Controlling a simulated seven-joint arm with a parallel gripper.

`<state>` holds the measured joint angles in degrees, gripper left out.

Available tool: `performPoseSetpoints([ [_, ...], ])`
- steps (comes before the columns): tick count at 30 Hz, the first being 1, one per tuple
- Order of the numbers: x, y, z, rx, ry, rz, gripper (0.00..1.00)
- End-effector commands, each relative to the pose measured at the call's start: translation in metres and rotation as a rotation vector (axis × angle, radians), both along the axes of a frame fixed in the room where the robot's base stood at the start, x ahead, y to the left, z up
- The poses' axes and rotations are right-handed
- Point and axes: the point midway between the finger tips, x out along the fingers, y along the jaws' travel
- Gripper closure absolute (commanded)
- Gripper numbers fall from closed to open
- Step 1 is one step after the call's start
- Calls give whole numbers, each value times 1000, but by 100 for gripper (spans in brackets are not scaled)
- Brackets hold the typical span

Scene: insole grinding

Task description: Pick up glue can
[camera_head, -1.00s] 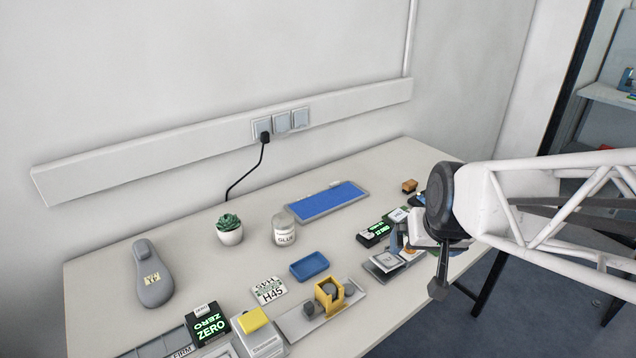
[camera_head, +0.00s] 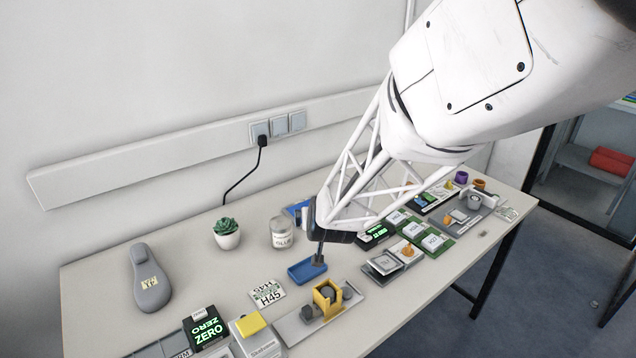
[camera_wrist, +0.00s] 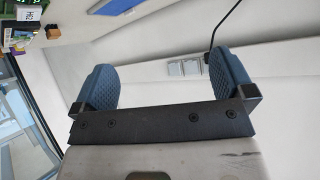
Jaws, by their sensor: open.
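The glue can (camera_head: 282,233) is a clear-looking jar with a pale lid and a "GLUE" label. It stands upright on the table in the head view, left of my gripper (camera_head: 318,250) and apart from it. My gripper hangs over the area of the small blue tray (camera_head: 303,273), with one dark fingertip showing just above it. In the wrist view my gripper (camera_wrist: 162,80) has its two blue ribbed fingers wide apart with nothing between them. The glue can is not visible in the wrist view.
A potted succulent (camera_head: 227,234) stands left of the can, and a grey device (camera_head: 149,279) lies further left. My arm partly hides the blue mat (camera_head: 293,209). A yellow fixture (camera_head: 327,297) stands in front. The table between plant and can is clear.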

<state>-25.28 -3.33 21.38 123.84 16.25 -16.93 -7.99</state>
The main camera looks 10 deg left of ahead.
Motion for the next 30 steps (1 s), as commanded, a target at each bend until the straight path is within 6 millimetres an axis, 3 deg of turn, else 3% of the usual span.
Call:
performPoseSetpoints([
  [9,24,73,-58,11,-142,18,0],
  [15,29,102,-81,14,-210,21,0],
  [30,30,111,-89,14,-235,20,0],
])
